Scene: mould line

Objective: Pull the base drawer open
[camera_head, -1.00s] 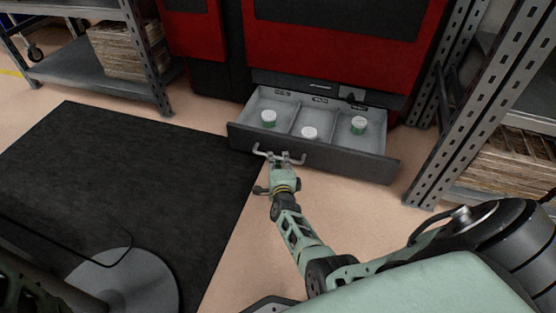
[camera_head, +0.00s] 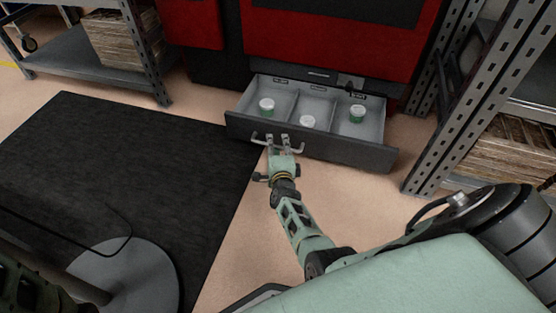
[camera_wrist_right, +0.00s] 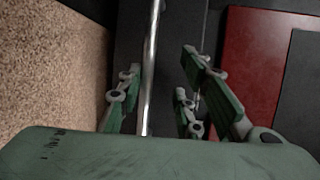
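The base drawer (camera_head: 345,152) is a dark-fronted grey drawer under the red machine. It stands out from the machine, with its inside showing. My right gripper (camera_head: 278,139) is at the bar handle (camera_head: 298,151) on the drawer's front. In the right wrist view the bright handle bar (camera_wrist_right: 151,65) runs between the spread fingers of my right gripper (camera_wrist_right: 160,95), with a gap to the fingers on the right. The fingers are apart. Whether one finger touches the bar is unclear.
A metal rack (camera_head: 445,120) stands close on the right. A shelf (camera_head: 100,75) with brown stacked material is at the upper left. A black mat (camera_head: 120,150) covers the floor on the left.

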